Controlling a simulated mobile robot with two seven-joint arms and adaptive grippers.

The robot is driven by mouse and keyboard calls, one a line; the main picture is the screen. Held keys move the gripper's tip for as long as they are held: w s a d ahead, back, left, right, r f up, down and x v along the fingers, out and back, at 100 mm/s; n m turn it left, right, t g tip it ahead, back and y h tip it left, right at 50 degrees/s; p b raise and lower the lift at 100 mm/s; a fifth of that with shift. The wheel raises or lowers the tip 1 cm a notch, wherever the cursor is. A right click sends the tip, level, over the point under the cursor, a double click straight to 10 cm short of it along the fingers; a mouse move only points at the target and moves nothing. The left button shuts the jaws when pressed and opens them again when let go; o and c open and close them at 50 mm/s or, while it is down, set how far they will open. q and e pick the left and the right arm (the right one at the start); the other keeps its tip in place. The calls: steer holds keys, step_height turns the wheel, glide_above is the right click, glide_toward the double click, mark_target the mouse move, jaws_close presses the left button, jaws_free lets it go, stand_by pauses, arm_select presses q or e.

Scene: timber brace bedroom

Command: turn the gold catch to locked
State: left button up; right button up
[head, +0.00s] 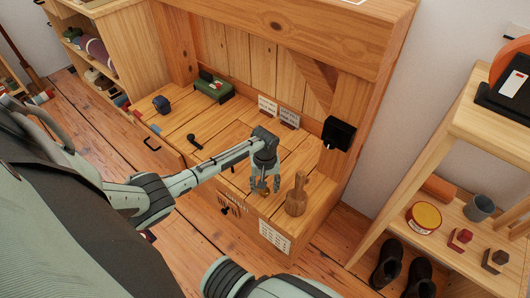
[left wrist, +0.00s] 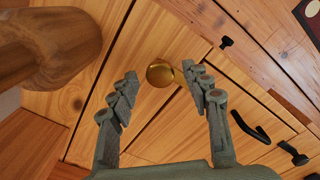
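The gold catch (left wrist: 160,72) shows in the left wrist view as a round gold knob on the plank surface. In the head view a small gold spot (head: 263,189) shows between my left fingers, mostly hidden by them. My left gripper (head: 264,184) reaches down over the front right of the wooden bench. In the left wrist view its two fingers (left wrist: 160,92) are spread, one on each side of the knob. A gap shows on the left; the right finger is close to the knob, and I cannot tell if it touches. My right gripper is not in view.
A wooden mallet-shaped piece (head: 296,196) stands just right of my left gripper. A black handle (head: 194,141) and a green box (head: 213,88) are farther left. A black box (head: 338,133) sits on the right post. A shelf (head: 460,210) stands at right.

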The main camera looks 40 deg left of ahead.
arm_select(q)
step_height(320, 180, up, 12)
stand_by(0.7)
stand_by(0.4)
steer(key=s+d+f+m+t, duration=0.1)
steer(key=s+f+m, duration=0.4)
steer(key=s+f, duration=0.5)
steer(key=s+d+f+m+t+y, duration=0.1)
steer(key=s+d+f+m, duration=0.2)
steer(key=s+f, duration=0.7)
steer(key=s+m, duration=0.2)
steer(key=shift+s+f, duration=0.15)
steer(key=shift+s, duration=0.15)
